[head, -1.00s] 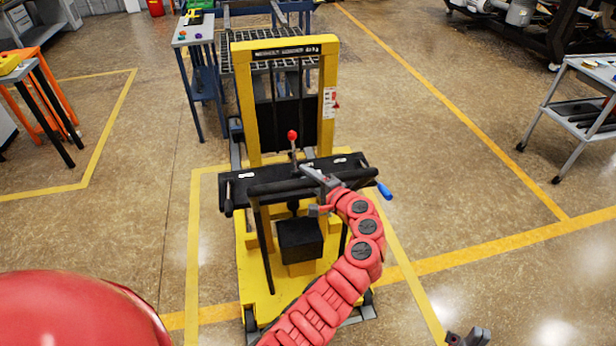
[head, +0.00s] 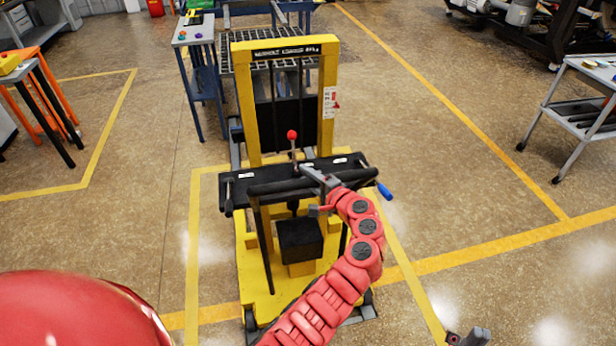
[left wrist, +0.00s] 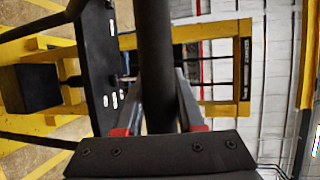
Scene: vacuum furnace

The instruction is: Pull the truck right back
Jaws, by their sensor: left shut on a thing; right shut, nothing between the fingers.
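The yellow stacker truck (head: 245,100) stands upright at the centre of the head view, with a black cross panel (head: 240,188) and a black handle bar (head: 275,187) facing me. A red-knobbed lever (head: 292,135) rises from the panel. My left gripper (head: 318,180) is shut on the handle bar, right of its middle. In the left wrist view the black bar (left wrist: 155,60) runs between the two fingers of that gripper (left wrist: 158,105). My right gripper (head: 468,338) is at the bottom edge, shut and empty, away from the truck. The truck's forks are hidden behind its mast.
A blue-framed grating rack (head: 235,58) and a control stand (head: 195,35) are behind the truck. A grey cart (head: 580,100) stands at right and an orange table (head: 40,85) at left. Yellow floor lines (head: 193,250) surround the truck. Floor on both sides is clear.

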